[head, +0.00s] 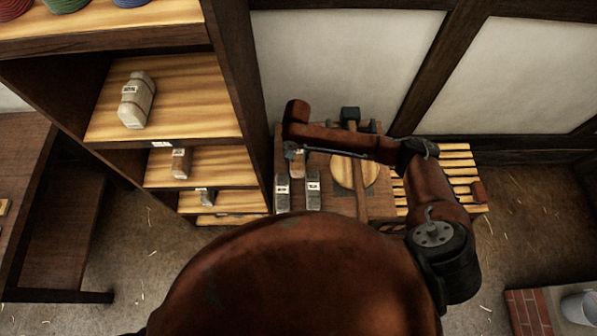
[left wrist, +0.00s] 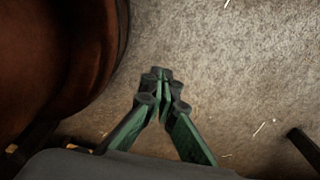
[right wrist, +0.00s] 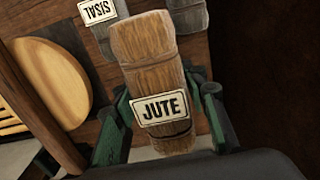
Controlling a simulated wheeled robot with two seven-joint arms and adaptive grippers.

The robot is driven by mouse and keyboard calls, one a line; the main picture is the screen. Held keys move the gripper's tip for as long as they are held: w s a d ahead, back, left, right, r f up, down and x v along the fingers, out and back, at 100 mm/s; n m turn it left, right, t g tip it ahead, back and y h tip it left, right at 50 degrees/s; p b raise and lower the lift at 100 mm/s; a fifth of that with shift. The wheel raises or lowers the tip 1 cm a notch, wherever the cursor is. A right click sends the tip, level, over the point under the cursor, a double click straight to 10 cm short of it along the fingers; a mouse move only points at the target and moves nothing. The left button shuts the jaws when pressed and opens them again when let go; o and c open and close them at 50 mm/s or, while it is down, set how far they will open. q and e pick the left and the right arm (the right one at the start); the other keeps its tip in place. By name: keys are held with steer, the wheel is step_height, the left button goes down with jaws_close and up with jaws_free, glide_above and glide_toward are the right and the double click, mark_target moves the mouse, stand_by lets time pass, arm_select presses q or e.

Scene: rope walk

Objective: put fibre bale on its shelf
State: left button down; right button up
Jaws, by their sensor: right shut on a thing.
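The fibre bale (right wrist: 152,65) is brown, banded and labelled JUTE. My right gripper (right wrist: 165,100) has a finger on each side of it and is shut on it. In the head view my right arm reaches from the right over a bench (head: 375,205), and the jute bale (head: 297,168) shows small under its end, beside grey bales (head: 282,192). A shelf unit (head: 232,75) stands left of the bench. My left gripper (left wrist: 160,85) has its fingertips together, empty, above bare floor; it is out of the head view.
The shelves hold a pale bale (head: 137,100), a brown bale (head: 181,163) and a grey bale (head: 207,197), with bare board around them.

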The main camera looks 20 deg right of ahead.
step_height(320, 180, down, 6)
steer(key=shift+s+f+b, duration=0.15)
steer(key=shift+f+b, duration=0.05)
steer(key=shift+b, duration=0.45)
steer(key=shift+f, duration=0.5)
step_height(320, 180, down, 3)
steer(key=shift+f+b, duration=0.2)
steer(key=shift+b, duration=0.35)
arm_select(q)
steer(key=shift+w+f, duration=0.2)
steer(key=shift+f, duration=0.35)
steer(key=shift+w+f, duration=0.15)
steer(key=shift+f, duration=0.35)
steer(key=shift+s, duration=0.1)
arm_select(e)
steer(key=o, duration=1.4)
